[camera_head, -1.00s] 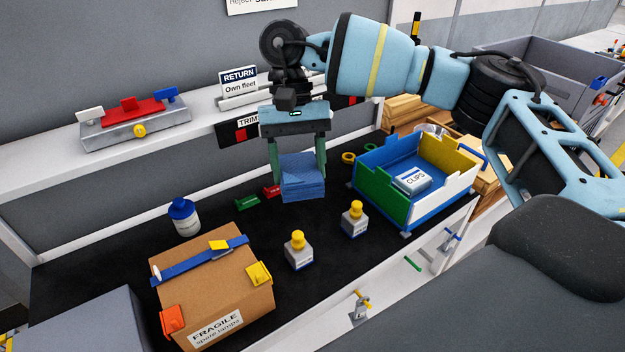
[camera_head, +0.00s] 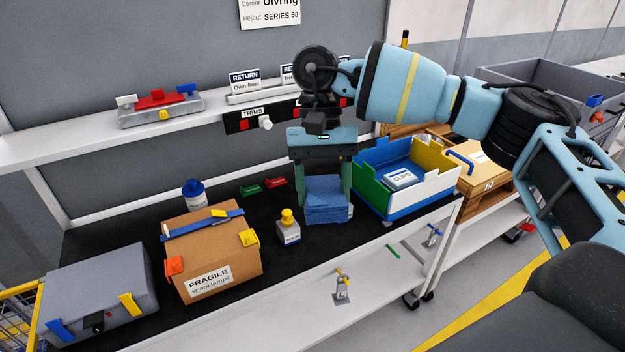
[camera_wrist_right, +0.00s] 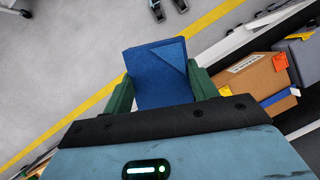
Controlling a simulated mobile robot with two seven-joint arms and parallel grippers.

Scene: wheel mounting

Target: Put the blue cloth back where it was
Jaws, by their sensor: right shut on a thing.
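The blue cloth (camera_head: 328,205) is a folded stack hanging between the green fingers of my right gripper (camera_head: 322,180). It also shows in the right wrist view (camera_wrist_right: 158,75), with a finger on each side and grey floor behind it. My right gripper is shut on the cloth and holds it up near the front edge of the black-topped bench (camera_head: 115,210), left of the tray with blue, green and yellow walls (camera_head: 370,194). My left gripper is not in view.
A cardboard box (camera_head: 215,258), a grey case (camera_head: 95,290), a blue-capped bottle (camera_head: 194,194) and a yellow-capped bottle (camera_head: 288,230) stand left of the cloth. A clips pack (camera_head: 400,178) lies in the tray. A shelf (camera_head: 75,143) runs behind.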

